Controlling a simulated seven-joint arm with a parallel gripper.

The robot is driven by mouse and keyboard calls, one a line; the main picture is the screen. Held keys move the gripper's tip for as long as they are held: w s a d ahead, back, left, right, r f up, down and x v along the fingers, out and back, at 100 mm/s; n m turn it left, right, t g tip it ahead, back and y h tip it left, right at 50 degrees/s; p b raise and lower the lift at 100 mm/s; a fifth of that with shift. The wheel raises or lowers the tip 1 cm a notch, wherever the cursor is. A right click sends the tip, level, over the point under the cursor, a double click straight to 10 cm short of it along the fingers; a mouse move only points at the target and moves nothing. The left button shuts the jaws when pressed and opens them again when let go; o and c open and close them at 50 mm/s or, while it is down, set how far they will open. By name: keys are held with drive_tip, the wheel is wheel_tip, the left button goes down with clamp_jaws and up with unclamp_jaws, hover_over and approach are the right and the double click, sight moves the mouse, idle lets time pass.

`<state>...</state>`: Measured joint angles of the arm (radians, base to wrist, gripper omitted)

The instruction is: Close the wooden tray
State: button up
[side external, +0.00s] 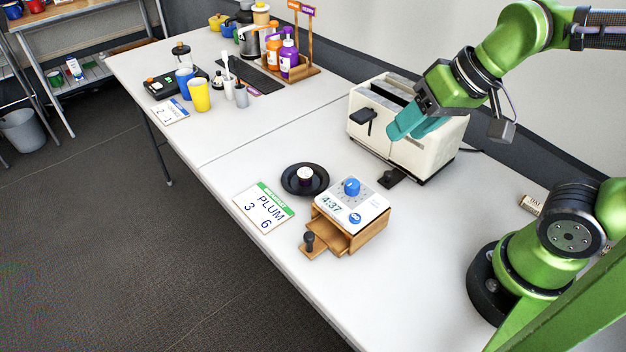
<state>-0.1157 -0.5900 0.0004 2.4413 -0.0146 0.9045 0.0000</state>
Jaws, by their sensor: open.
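The wooden tray (324,241) is a small drawer with a dark knob (310,241) on its front. It is pulled part way out of a wooden box (366,238) that carries a white panel with a blue dial on top. The tray points to the lower left. My gripper (404,133), with teal fingers, is open and empty. It is up and to the right of the tray, in front of the toaster's face, well apart from the tray. Whether it touches the toaster cannot be told.
A cream toaster (373,137) with a dark lever stands behind the box. A black plate (304,180) with a small cup and a PLUM card (265,207) lie left of the box. Cups and bottles stand farther back. The table's front edge runs close by the tray.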

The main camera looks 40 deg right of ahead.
drive_tip(key=w+a+f+n+g+h, duration=0.1)
drive_tip(key=w+a+n+g, duration=0.35)
drive_tip(key=w+a, duration=0.35)
drive_tip(key=n+g+h, duration=0.3)
drive_tip(key=n+h, duration=0.1)
drive_tip(key=n, duration=0.2)
hover_over(309, 235)
drive_tip(key=w+a, duration=0.4)
drive_tip(key=w, duration=0.2)
wheel_tip(309, 235, down, 5)
drive_tip(key=shift+s+r+n+g, duration=0.5)
drive_tip(key=shift+r+n+g, duration=0.15)
drive_tip(key=shift+r, duration=0.8)
drive_tip(key=shift+h, duration=0.4)
drive_tip(key=x, duration=1.1)
drive_tip(key=a+x, duration=0.1)
drive_tip(key=x, duration=0.4)
drive_tip(key=shift+d+f, duration=0.1)
drive_tip(key=shift+f, duration=0.25)
clamp_jaws()
